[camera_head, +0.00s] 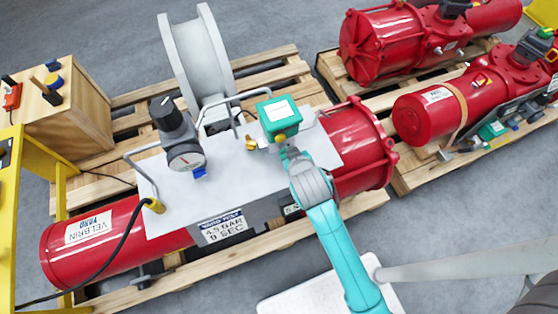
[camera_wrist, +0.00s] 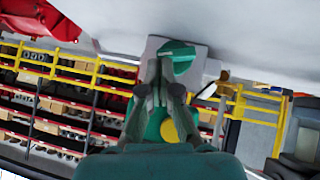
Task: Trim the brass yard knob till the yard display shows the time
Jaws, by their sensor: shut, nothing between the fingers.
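The plate on the long red actuator carries a green box (camera_head: 278,116) with a white top. A brass fitting (camera_head: 251,142) sits just left of this box and another brass part (camera_head: 281,137) lies under its front edge; I cannot tell which is the yard knob. A small dark display (camera_head: 292,209) on the front face reads "5 S", its right part hidden by my arm. A sign (camera_head: 223,227) reads 4.5 BAR, 9 SEC. My gripper (camera_head: 284,150) is shut and empty at the box's front. In the wrist view its fingertips (camera_wrist: 160,64) are before a green part (camera_wrist: 178,60).
A regulator with a gauge (camera_head: 185,157) and thin metal handles (camera_head: 140,155) stand up from the plate. A grey wheel (camera_head: 196,55) stands behind. More red actuators (camera_head: 425,115) lie on a pallet at right. A wooden box (camera_head: 65,105) stands at left.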

